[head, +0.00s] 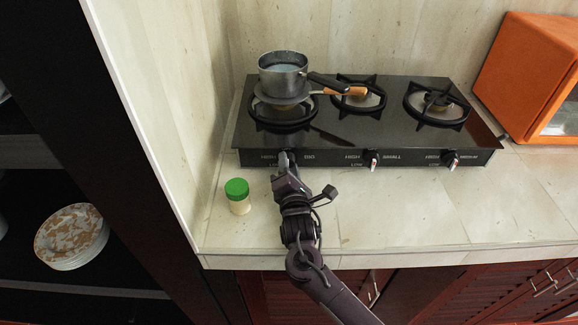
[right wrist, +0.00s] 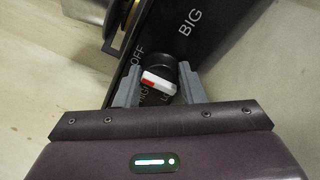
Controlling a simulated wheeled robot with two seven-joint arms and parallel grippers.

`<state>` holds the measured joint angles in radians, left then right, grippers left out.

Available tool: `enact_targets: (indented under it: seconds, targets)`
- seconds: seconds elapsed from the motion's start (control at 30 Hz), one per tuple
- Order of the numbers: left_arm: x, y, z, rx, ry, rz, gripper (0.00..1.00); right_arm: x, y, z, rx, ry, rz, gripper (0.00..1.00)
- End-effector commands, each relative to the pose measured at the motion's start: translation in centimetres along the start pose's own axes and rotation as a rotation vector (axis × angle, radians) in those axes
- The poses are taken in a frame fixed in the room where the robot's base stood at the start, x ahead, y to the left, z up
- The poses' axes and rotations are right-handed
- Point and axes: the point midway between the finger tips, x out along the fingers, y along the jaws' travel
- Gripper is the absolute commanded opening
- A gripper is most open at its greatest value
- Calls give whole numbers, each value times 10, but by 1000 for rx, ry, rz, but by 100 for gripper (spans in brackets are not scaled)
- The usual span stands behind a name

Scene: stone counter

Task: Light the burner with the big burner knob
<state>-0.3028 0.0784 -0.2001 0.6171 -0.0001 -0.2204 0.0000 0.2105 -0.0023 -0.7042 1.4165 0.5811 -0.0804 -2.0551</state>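The big burner knob (right wrist: 153,66) is black with a white and red marker bar, on the stove's dark front panel beside the words OFF and BIG. My right gripper (head: 286,160) is at the left end of the stove front and mostly hides this knob in the head view. In the right wrist view its two fingers stand on either side of the knob, apart, with the knob between them; firm contact does not show. The left burner (head: 283,125) is above this knob, with a metal pot (head: 282,78) over it. No flame shows. My left gripper is not in view.
The black stove (head: 330,138) also has a middle knob (head: 371,160) and a right knob (head: 450,159). A green-lidded jar (head: 238,197) stands on the counter left of my right arm. An orange oven (head: 525,75) stands at right. The right counter front is clear.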

Motion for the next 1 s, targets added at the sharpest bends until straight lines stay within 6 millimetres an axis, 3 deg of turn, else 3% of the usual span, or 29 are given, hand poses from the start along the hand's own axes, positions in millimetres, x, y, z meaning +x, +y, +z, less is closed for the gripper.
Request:
enact_targets:
  seconds: [0.37,1.0]
  targets:
    - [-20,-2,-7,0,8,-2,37,0,4,2,-98,7,-9,13]
    - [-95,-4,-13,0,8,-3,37,0,7,3,-663,40,-61,13]
